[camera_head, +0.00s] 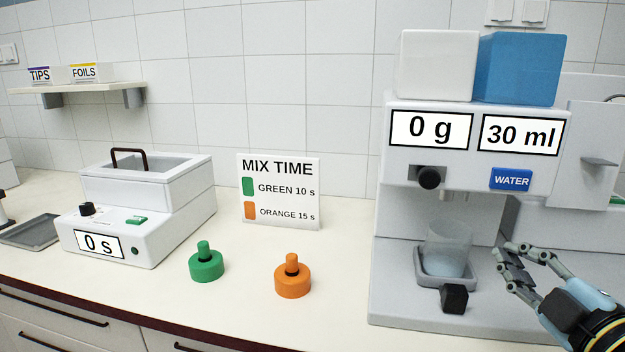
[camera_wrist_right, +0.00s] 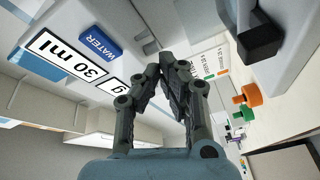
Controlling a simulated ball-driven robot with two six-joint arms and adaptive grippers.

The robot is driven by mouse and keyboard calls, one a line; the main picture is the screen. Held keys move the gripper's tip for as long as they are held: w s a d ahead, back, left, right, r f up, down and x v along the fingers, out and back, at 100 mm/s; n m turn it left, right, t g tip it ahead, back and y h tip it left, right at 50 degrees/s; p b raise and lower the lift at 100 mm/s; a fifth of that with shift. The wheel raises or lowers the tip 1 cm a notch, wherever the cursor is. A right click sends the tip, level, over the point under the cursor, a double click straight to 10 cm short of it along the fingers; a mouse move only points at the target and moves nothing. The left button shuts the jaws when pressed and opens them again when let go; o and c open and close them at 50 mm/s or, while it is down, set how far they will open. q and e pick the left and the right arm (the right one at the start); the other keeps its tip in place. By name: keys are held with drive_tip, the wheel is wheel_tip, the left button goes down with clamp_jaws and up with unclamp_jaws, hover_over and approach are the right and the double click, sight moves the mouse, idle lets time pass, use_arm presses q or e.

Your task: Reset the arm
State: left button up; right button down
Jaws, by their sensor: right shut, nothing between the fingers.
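My right gripper (camera_head: 513,258) comes in from the right edge in the head view, in front of the white dispenser machine (camera_head: 490,145). It is beside the clear beaker (camera_head: 449,245) on the machine's tray, apart from it as far as I can tell. Its fingers are together with nothing between them; they also show in the right wrist view (camera_wrist_right: 165,65). The beaker holds a pale content at its bottom. The displays read 0 g and 30 ml, above the blue WATER button (camera_head: 511,180). My left gripper is not in view.
A green-capped weight-like piece (camera_head: 206,265) and an orange one (camera_head: 293,279) stand on the counter. A white mixer box (camera_head: 140,215) showing 0 s and a MIX TIME sign (camera_head: 280,192) stand behind. A black knob (camera_head: 454,299) sticks out before the beaker. The front middle counter is clear.

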drive_tip(key=s+a+f+m+g+h, duration=0.1)
drive_tip(key=s+f+m+g, duration=0.35)
drive_tip(key=s, duration=0.35)
drive_tip(key=s+f+m+g+h, duration=0.1)
drive_tip(key=s+f+m+g, duration=0.35)
drive_tip(key=s, duration=0.35)
drive_tip(key=s+a+f+m+g+h, duration=0.1)
drive_tip(key=s+f+m+g, duration=0.25)
drive_tip(key=s+g, duration=0.4)
drive_tip(key=s+d+f+b, duration=0.1)
drive_tip(key=s+f+b, duration=0.15)
drive_tip(key=f, duration=1.35)
drive_tip(key=s+d+f+b, duration=0.2)
drive_tip(key=f+b, duration=0.1)
drive_tip(key=f, duration=1.3)
drive_tip(key=s+f+m+b, duration=0.1)
drive_tip(key=s+f+b, duration=0.1)
drive_tip(key=s+f, duration=1.5)
drive_tip(key=shift+d+f+g+b, duration=0.2)
drive_tip(key=shift+d+g+b, duration=0.05)
drive_tip(key=shift+g+b, duration=0.15)
